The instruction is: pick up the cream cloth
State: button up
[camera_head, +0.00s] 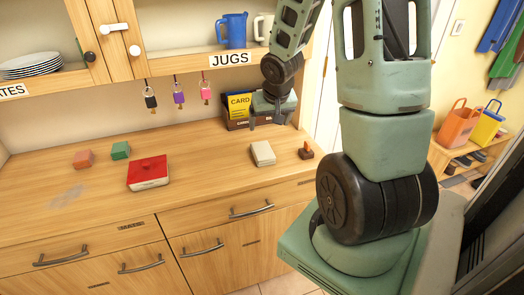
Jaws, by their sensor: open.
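The cream cloth (262,153) looks like a small folded rectangular pad. It lies flat on the wooden counter (215,180), right of the middle. My gripper (267,121) points down above the counter, in front of the card holder and higher in the picture than the cloth. Its fingers are apart with nothing seen between them. It appears clear of the cloth, though the exact gap is hard to judge from this view.
A brown stamp-like object (306,151) stands right of the cloth. Behind are a card holder (238,124) and hanging keys (179,95). The counter between red box and cloth is clear.

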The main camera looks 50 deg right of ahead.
jog(key=b, duration=0.3)
send_over(263, 151)
jog(key=s+a, duration=0.1)
jog(key=s, duration=0.1)
jog(key=f, duration=1)
jog(key=shift+a+f, duration=0.15)
jog(key=shift+a, duration=0.05)
jog(key=shift+x, duration=2.9)
jog(key=c, duration=1.1)
notch_tip(263, 151, up, 10)
jog(key=shift+r+p, duration=0.1)
jog(key=shift+p, duration=1.1)
